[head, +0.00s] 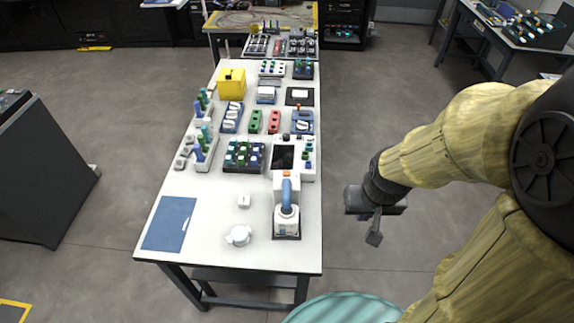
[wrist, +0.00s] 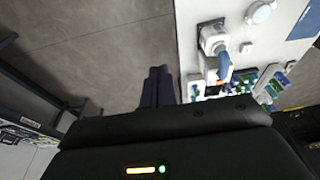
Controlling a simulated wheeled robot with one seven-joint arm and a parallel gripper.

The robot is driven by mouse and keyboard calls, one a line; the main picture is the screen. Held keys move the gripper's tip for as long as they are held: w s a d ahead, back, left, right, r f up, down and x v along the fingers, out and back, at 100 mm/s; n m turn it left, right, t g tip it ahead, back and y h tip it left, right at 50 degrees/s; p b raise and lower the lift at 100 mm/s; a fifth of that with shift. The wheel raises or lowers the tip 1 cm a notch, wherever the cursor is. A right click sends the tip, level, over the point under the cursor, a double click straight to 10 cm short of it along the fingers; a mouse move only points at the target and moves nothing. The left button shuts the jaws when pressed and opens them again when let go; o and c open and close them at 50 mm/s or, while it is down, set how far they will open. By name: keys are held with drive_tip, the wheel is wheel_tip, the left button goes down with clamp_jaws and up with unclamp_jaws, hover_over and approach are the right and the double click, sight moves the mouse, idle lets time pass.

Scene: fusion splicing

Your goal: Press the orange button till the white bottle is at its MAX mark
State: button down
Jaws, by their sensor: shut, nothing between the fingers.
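The white bottle (head: 287,221) stands upright on a dark base near the front right of the white table, under a blue curved spout. Its MAX mark and fill level are too small to read. The orange button (head: 286,173) is on the white dispenser housing just behind the spout. My gripper (head: 374,240) is to the right of the table, out over the floor, apart from the bottle and button. In the wrist view its fingers (wrist: 157,84) are together and empty. The bottle (wrist: 213,38) also shows there, right of the fingers.
The white table (head: 190,189) carries a blue mat (head: 170,223), a small white jar (head: 239,236), a rack of vials (head: 244,156) and a yellow box (head: 231,84). A teal round stool (head: 343,309) stands at the table's front right. Floor right of the table is clear.

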idle(0.3)
drive_tip(key=m+t+y+p, duration=0.55)
drive_tip(key=m+p, duration=0.85)
drive_tip(key=m, duration=0.5)
hover_over(289, 175)
wheel_tip(289, 175, down, 6)
drive_tip(key=shift+w+f+g, duration=0.15)
drive_tip(key=shift+g, duration=0.3)
drive_tip(key=shift+f+y, duration=0.1)
drive_tip(key=shift+y, duration=0.15)
drive_tip(key=shift+f+b, duration=2.85)
drive_tip(key=shift+f, duration=1.5)
drive_tip(key=shift+w, duration=0.1)
drive_tip(key=shift+s, duration=0.2)
